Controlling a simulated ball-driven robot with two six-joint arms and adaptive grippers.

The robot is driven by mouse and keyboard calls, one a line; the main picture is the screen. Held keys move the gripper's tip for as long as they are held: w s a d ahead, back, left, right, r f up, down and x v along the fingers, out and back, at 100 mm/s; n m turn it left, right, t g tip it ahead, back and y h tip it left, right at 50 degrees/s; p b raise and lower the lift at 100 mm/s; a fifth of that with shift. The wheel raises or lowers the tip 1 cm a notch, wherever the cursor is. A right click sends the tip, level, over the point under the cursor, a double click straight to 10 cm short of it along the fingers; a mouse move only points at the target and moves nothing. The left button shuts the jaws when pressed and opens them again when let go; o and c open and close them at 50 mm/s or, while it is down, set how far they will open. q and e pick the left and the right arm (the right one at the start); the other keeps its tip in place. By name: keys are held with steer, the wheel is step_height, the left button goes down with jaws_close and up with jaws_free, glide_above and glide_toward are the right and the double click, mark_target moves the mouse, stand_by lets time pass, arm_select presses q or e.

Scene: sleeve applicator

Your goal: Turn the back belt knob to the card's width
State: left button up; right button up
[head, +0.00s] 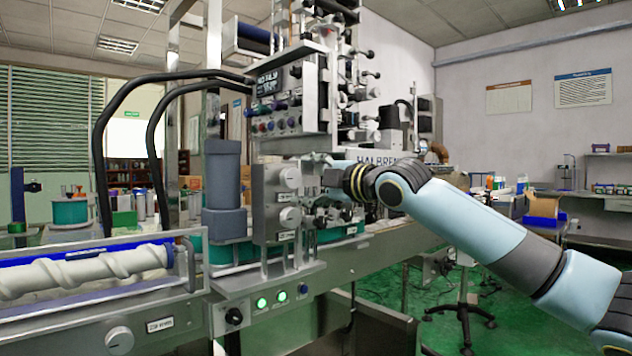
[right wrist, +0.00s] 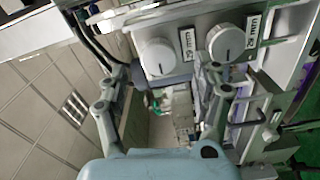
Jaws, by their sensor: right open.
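Two round light knobs, one (right wrist: 157,57) labelled with a mm value that is hard to read and one (right wrist: 226,42) whose label looks like 29 mm, sit side by side on a metal panel in the right wrist view. In the head view an upper knob (head: 291,178) and a lower knob (head: 290,217) show on the grey box. I cannot tell which is the back belt knob. My right gripper (right wrist: 170,85) is open and empty, its fingers spread just in front of the panel. It also shows beside the box in the head view (head: 322,190). My left gripper is out of view.
Another knob (head: 119,340) with a label sits on the front of the conveyor. A dark grey cylinder (head: 223,185) stands left of the box. A white screw roller (head: 80,272) lies at the left.

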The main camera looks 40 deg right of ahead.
steer(key=shift+s, duration=1.8)
